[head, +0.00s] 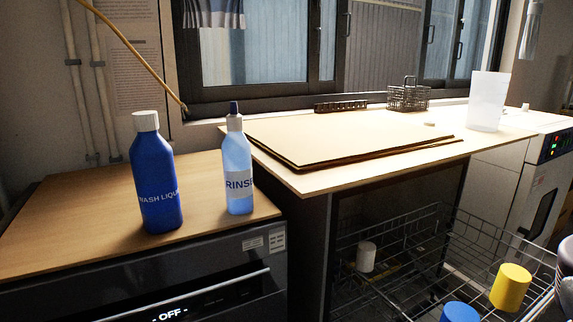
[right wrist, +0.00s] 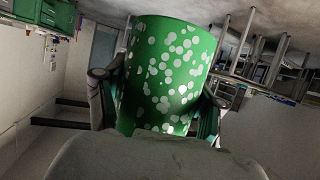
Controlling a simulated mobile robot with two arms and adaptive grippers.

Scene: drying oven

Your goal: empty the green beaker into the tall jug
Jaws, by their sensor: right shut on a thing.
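The green beaker (right wrist: 172,62) with white spots fills the middle of the right wrist view. My right gripper (right wrist: 157,98) is shut on it, with one finger on each side. The beaker's contents are hidden from this angle. The tall jug (head: 488,101), pale and translucent, stands upright at the right end of the wooden worktop in the head view. The beaker does not show in the head view. My left gripper is not in view.
A blue wash bottle (head: 157,180) and a lighter rinse bottle (head: 237,165) stand on the left cabinet. Flat boards (head: 340,135) and a wire basket (head: 408,98) lie on the worktop. Below is a wire rack (head: 480,235) with a yellow cup (head: 510,287) and a blue one (head: 460,312).

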